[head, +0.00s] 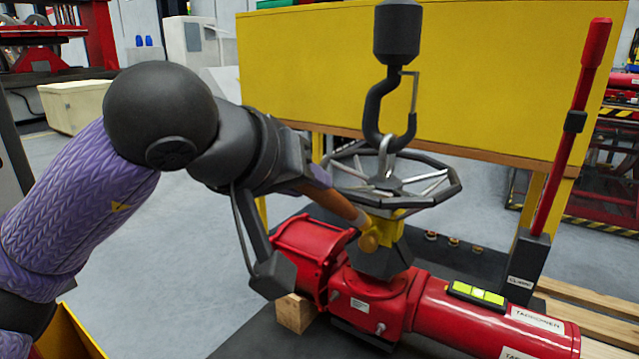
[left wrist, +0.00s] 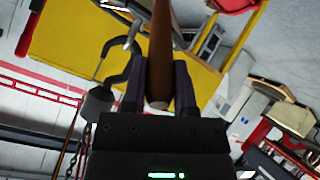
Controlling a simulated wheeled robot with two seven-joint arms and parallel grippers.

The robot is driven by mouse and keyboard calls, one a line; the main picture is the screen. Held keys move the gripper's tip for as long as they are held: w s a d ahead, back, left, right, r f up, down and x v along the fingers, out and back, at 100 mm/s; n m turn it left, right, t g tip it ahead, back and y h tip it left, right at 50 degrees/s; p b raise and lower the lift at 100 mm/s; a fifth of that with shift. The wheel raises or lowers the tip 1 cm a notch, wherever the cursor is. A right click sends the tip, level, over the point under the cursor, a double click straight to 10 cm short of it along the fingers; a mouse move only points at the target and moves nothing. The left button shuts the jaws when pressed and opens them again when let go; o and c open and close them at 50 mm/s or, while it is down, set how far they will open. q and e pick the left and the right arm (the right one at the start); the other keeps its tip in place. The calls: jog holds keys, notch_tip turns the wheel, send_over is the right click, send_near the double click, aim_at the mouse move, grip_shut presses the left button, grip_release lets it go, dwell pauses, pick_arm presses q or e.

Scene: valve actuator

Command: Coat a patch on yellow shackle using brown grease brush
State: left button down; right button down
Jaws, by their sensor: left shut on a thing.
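My left gripper (head: 312,180) comes in from the left and is shut on the brown handle of the grease brush (head: 338,204). In the left wrist view the brush handle (left wrist: 160,45) lies between the two fingers (left wrist: 160,90). In the head view the brush slants down to the right, and its yellowish-brown head (head: 369,241) overlaps the yellow shackle (head: 390,234). I cannot tell whether they touch. The shackle sits below the handwheel, above the red valve actuator, and is partly hidden by the brush. My right gripper is not in view.
A black hook (head: 381,110) hangs over the spoked handwheel (head: 425,190), close to the brush. The red actuator body (head: 455,315) lies below. An upright red lever (head: 570,125) stands at the right. A yellow panel (head: 500,75) stands behind.

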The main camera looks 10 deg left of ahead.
pick_arm(q)
jog(key=shift+s+a+r+p, duration=0.15)
jog(key=shift+s+p, duration=0.1)
jog(key=shift+p, duration=0.2)
jog(key=d, duration=0.1)
jog(key=s+d, duration=0.1)
jog(key=d, duration=0.1)
jog(key=shift+s+d, duration=0.35)
jog(key=shift+d, duration=0.05)
jog(key=a, duration=0.3)
jog(key=shift+w, duration=0.4)
jog(key=a, duration=0.1)
jog(key=w+a, duration=0.1)
jog(key=a, duration=0.1)
jog(key=shift+a, duration=0.1)
jog(key=shift+s, duration=0.1)
